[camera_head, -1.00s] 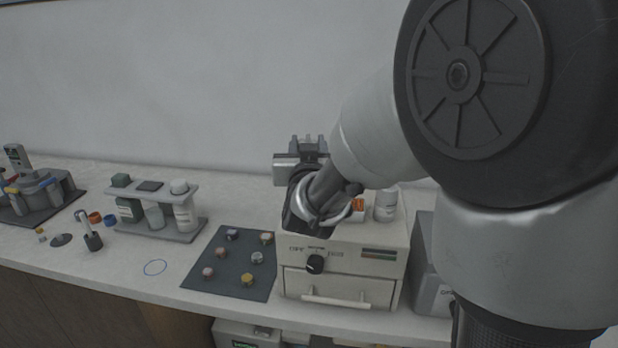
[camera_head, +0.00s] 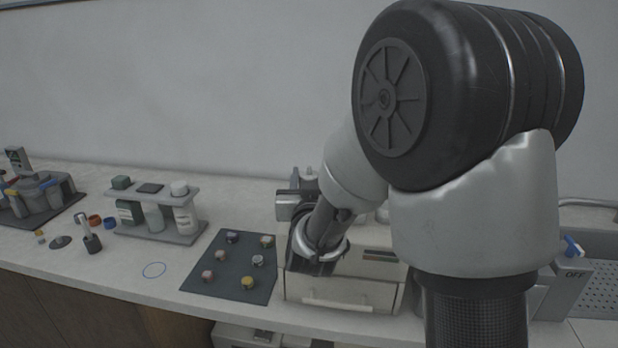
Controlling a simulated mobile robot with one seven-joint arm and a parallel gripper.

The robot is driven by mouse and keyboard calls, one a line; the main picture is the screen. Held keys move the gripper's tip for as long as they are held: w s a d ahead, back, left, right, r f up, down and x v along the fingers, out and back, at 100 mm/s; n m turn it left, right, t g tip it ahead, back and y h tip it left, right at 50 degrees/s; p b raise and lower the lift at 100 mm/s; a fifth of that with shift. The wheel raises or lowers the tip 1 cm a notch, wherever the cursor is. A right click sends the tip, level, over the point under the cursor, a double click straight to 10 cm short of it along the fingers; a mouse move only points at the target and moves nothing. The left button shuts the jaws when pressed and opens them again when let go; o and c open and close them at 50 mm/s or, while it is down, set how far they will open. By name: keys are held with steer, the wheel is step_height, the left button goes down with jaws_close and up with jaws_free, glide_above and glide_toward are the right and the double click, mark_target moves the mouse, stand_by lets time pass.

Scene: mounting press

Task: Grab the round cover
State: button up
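A small dark flat disc (camera_head: 60,242) lies on the left of the counter and looks like a round cover, but I cannot be sure that it is the one named. My arm reaches down over the cream press box (camera_head: 345,289) at the centre. My gripper (camera_head: 294,206) shows only in part as dark and grey metal above the back left of this box, far to the right of the disc. My wrist hides its fingertips and anything between them. I cannot see whether it is open or shut.
A dark mat (camera_head: 228,281) with several small round pieces lies left of the box. A grey rack (camera_head: 182,237) with bottles stands further left, near a small dark upright tool (camera_head: 92,243). A blue ring outline (camera_head: 154,270) marks clear counter.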

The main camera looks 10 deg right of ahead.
steer(key=o, duration=0.3)
steer(key=shift+r, duration=0.15)
